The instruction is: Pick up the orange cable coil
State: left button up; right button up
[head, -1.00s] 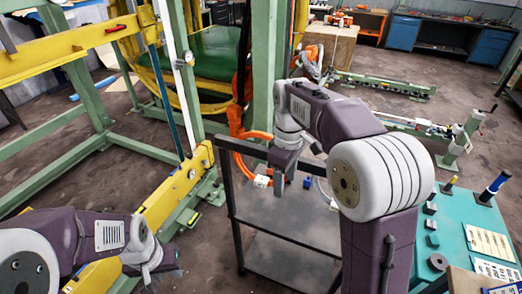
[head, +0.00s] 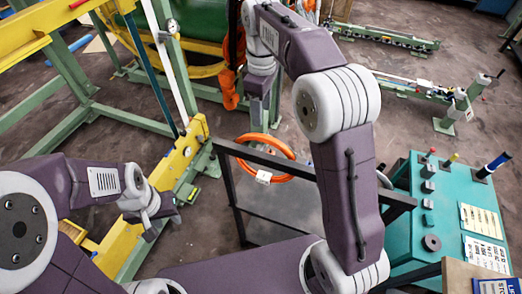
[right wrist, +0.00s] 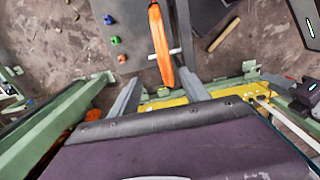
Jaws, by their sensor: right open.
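The orange cable coil (head: 288,152) is a ring with a white tag, at the dark metal stand in the middle of the head view. In the right wrist view the coil (right wrist: 160,40) shows nearly edge-on, ahead of the fingers and in line with the gap between them. My right gripper (head: 258,108) is just above the coil in the head picture. Its two fingers (right wrist: 158,95) are spread and nothing is held between them. My left gripper (head: 158,218) is low at the left, away from the coil; its jaws are too small to judge.
The dark stand (head: 235,208) has a frame rail near the coil. A yellow and green frame (head: 182,160) stands to the left. A teal control console (head: 405,238) stands at the right. Other orange cable (head: 230,88) hangs at the back. Small blue (right wrist: 108,19) and green (right wrist: 115,40) blocks lie beside the coil.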

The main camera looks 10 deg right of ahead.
aim_at(265, 135)
jog(key=s+f, duration=0.1)
jog(key=s, duration=0.2)
jog(key=shift+f, duration=0.35)
jog(key=shift+s+f, duration=0.2)
jog(key=shift+f, duration=0.1)
jog(key=shift+w+d+f, duration=0.1)
jog(key=shift+w+f, duration=0.65)
jog(key=shift+w, duration=0.1)
jog(key=f+p, duration=0.1)
jog(key=f, duration=0.3)
jog(key=shift+d, duration=0.2)
jog(key=shift+s+f, duration=0.1)
jog(key=shift+s, duration=0.3)
jog(key=shift+w+f, duration=0.15)
jog(key=shift+w, duration=0.2)
jog(key=c, duration=1)
pick_arm(q)
jog(key=shift+s+r, duration=0.75)
jog(key=shift+s, duration=0.1)
pick_arm(e)
jog(key=shift+s, duration=0.1)
grip_shut()
